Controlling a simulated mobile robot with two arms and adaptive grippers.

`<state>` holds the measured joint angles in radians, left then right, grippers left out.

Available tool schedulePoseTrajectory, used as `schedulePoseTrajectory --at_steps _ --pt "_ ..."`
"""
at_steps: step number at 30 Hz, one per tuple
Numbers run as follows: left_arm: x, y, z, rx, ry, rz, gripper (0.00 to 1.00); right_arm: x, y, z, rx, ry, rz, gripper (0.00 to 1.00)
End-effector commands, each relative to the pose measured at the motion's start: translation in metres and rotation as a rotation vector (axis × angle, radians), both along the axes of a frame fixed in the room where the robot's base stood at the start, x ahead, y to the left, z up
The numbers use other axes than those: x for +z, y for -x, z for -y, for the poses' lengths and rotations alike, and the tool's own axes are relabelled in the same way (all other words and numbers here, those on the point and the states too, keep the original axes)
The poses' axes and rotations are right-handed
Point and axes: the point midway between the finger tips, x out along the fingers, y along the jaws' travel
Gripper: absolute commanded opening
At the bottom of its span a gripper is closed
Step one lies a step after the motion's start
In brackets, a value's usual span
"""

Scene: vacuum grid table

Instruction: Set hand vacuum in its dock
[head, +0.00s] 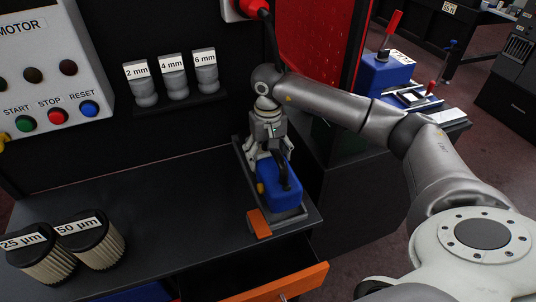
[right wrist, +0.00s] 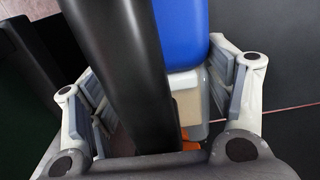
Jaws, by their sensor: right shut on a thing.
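The hand vacuum (head: 281,193) has a blue body and a black handle. It lies over a grey tray-like dock (head: 293,219) at the table's right edge. The head view does not show whether it is fully seated. My right gripper (head: 266,153) reaches down from above at the vacuum's far end and is shut on it. In the right wrist view, the black handle (right wrist: 125,75) runs between the fingers, with the blue body (right wrist: 182,30) beside it. The fingers partly hide the dock's far end. My left gripper is not in view.
An orange block (head: 258,223) is at the dock's near end. An orange-fronted drawer (head: 285,284) stands open below. Two filters (head: 98,244) stand at the left. Labelled nozzles (head: 173,80) sit on a wall shelf. The table's middle (head: 170,200) is clear.

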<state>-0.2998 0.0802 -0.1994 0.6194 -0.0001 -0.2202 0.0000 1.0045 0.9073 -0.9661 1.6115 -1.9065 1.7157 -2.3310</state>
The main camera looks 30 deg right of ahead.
Motion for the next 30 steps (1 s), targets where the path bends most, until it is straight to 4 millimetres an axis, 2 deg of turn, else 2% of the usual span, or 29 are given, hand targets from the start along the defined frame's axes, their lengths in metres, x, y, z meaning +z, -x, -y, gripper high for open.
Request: schedulePoseTrajectory --at_steps 26,27,30 --pt "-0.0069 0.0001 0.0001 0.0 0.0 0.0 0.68 -0.0031 -0.001 0.0 0.0 -0.001 0.004 0.18" --pt "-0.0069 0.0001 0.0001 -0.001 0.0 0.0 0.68 -0.0031 -0.001 0.0 0.0 -0.001 0.004 0.78" --pt "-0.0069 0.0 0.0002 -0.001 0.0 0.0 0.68 -0.0035 -0.0007 0.0001 0.0 -0.001 0.003 0.91"
